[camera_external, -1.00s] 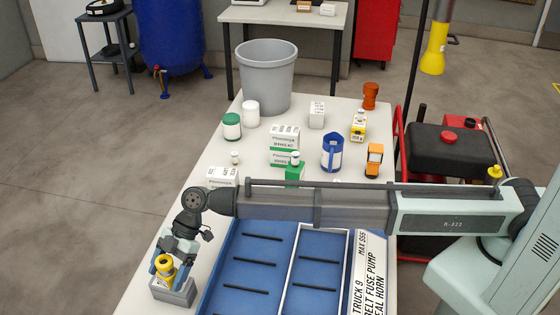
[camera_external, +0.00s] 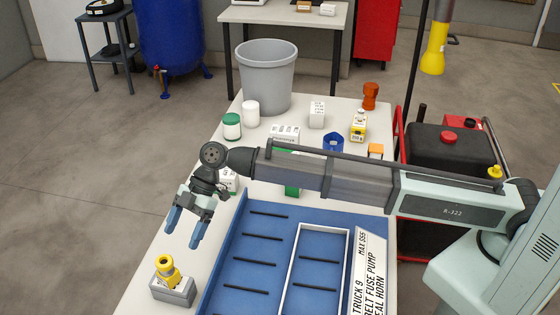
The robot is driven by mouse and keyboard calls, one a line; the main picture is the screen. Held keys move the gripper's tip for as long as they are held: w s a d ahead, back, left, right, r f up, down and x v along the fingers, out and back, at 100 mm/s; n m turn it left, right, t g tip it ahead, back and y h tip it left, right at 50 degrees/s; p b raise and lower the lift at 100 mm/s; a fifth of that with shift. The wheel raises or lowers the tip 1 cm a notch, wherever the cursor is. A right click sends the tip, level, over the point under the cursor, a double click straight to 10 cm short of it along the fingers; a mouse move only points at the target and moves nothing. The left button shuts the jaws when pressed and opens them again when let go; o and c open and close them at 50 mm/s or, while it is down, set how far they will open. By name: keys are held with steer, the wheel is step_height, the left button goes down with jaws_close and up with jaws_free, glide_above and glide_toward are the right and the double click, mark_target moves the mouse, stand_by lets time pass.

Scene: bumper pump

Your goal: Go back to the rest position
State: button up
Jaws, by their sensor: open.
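My gripper (camera_external: 184,236) is open and empty, with its two blue fingers pointing down above the left edge of the table. Below it and a little to the left, a yellow part (camera_external: 167,268) stands in a small grey block (camera_external: 175,291) on the table. The gripper is clear of both. My arm stretches across the table from the right and hides parts of the items behind it.
A blue tray (camera_external: 235,262) with black slots and a white-framed section lies in front, with a printed card (camera_external: 371,262) beside it. Behind the arm stand a grey bin (camera_external: 265,78), a green-lidded jar (camera_external: 232,127), a white jar (camera_external: 251,114), a yellow bottle (camera_external: 359,127) and several boxes.

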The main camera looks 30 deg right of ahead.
steer(key=shift+w+d+r, duration=0.1)
steer(key=shift+d+r, duration=0.1)
stand_by(0.5)
